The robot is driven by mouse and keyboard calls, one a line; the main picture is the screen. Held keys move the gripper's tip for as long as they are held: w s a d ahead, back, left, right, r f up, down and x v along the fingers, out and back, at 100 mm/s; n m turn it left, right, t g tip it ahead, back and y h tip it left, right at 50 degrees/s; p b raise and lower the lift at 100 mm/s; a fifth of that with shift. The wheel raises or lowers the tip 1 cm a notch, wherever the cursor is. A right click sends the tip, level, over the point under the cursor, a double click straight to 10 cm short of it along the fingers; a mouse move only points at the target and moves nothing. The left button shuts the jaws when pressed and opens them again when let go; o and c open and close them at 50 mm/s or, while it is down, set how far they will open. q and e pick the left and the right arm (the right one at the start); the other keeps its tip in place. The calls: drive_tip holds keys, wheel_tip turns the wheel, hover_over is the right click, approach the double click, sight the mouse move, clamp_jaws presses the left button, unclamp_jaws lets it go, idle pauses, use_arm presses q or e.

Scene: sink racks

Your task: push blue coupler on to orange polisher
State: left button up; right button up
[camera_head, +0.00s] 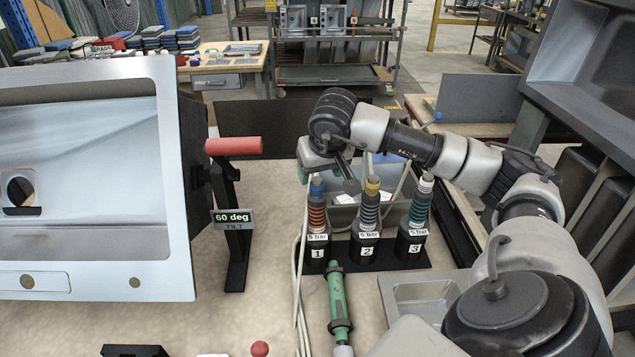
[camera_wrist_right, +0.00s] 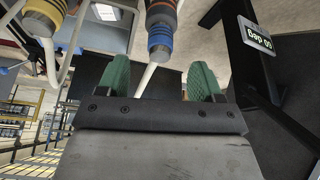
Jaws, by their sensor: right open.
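In the head view, an orange-ribbed tool (camera_head: 317,213), which I take as the orange polisher, stands upright in the holder marked 1. The blue coupler (camera_head: 317,187) is a blue collar at its top, with a pale hose from it. Whether it is fully seated cannot be told. My right gripper (camera_head: 318,170) is just above it, open and empty. In the right wrist view, the blue coupler (camera_wrist_right: 160,43) and orange ribs (camera_wrist_right: 161,14) lie just beyond the gap between the green fingers of my right gripper (camera_wrist_right: 160,78). My left gripper is not in view.
A blue-grey tool with a yellow collar (camera_head: 370,208) and a green one with a white collar (camera_head: 419,205) stand in holders 2 and 3. A green tool (camera_head: 339,302) lies in front. A tilted sink (camera_head: 172,150) with a red handle (camera_head: 234,146) is left.

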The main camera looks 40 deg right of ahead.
drive_tip(key=v, duration=0.5)
drive_tip(key=shift+s+r, duration=0.15)
drive_tip(key=shift+r, duration=0.1)
idle(0.3)
